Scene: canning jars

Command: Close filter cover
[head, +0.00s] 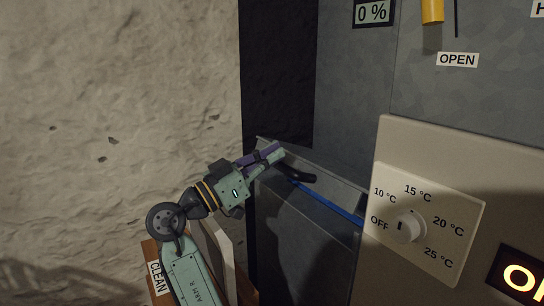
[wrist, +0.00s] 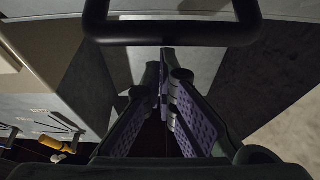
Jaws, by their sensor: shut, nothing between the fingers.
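The grey panel that looks like the filter cover (head: 302,240) is at centre in the head view. A blue strip (head: 332,204) runs along its top edge. A black handle (head: 298,175) sits near its upper left corner; a black bar handle (wrist: 170,33) also crosses the top of the wrist view. My gripper (head: 274,152) is at the panel's upper left edge, close to the handle. In the wrist view my purple-padded fingers (wrist: 165,75) are together with nothing between them. The handle passes in front of the fingers' view, not between them. How far the cover stands open is unclear.
A beige panel with a temperature dial (head: 408,227) is at right. An OPEN label (head: 457,60) and yellow handle (head: 432,11) are above it. A rough stone wall (head: 120,100) fills the left.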

